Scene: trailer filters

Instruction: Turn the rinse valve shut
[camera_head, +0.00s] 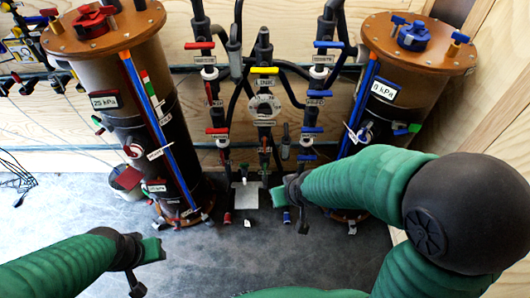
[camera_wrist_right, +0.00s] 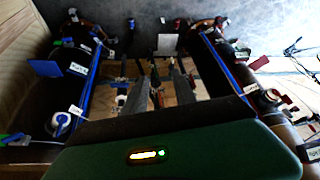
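The valve panel between the two filter columns has several lever valves: a yellow handle (camera_head: 264,70) in the middle, red handles (camera_head: 200,45) on the left and blue handles (camera_head: 327,44) on the right. The small labels are too blurred to tell which valve is the rinse valve. My right gripper (camera_head: 284,191) is low in front of the panel, apart from the handles as far as I can see. In the right wrist view its two grey fingers (camera_wrist_right: 158,78) stand apart with nothing clear between them. My left gripper (camera_head: 152,250) is over the floor at lower left; its fingers are unclear.
A left filter column (camera_head: 118,75) with a red top knob and a right column (camera_head: 405,80) with a blue top knob flank the panel. Small parts lie on the grey floor (camera_head: 235,255) below it. Thin cables (camera_head: 18,178) lie at far left.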

